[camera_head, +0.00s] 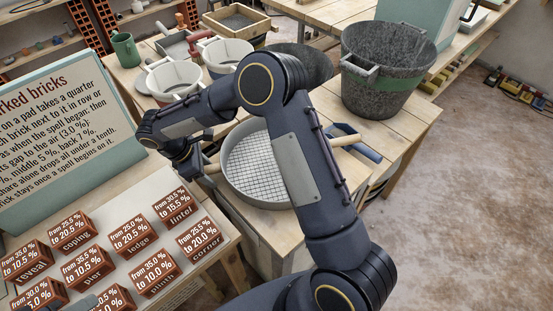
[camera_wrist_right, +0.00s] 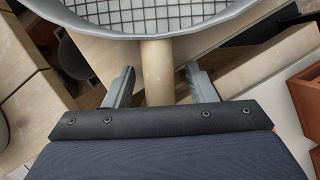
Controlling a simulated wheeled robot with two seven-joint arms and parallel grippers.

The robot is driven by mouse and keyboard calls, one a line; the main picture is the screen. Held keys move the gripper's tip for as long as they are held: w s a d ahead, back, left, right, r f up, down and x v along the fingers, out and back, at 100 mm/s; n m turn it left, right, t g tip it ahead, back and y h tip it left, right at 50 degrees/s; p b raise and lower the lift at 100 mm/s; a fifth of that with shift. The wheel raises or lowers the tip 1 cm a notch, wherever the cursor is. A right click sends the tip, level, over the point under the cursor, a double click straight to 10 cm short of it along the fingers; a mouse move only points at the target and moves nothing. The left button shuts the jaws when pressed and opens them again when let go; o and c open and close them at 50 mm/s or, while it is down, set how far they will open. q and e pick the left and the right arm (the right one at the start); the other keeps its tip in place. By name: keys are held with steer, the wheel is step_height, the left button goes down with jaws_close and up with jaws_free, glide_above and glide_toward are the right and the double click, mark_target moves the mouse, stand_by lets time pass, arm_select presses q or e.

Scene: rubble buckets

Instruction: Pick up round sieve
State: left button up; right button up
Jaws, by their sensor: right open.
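The round sieve (camera_head: 238,188) has a grey rim, a wire mesh and wooden handles. It sits at the near end of the wooden table, partly hidden behind my right arm in the head view. My right gripper (camera_head: 200,168) is at its left handle (camera_head: 212,168). In the right wrist view the sieve's rim (camera_wrist_right: 150,30) crosses the top. The wooden handle (camera_wrist_right: 157,75) runs between the two fingers of my open right gripper (camera_wrist_right: 160,86), with a gap on each side. I make out no left gripper.
A dark bucket with a green band (camera_head: 390,75) stands at the back right of the table. White-and-red buckets (camera_head: 174,80) and a green mug (camera_head: 126,50) stand at the back left. Labelled bricks (camera_head: 128,237) on a pale board and a sign (camera_head: 60,130) are at the left.

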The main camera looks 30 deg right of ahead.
steer(key=shift+f, duration=0.25)
stand_by(0.4)
jaws_close()
stand_by(0.4)
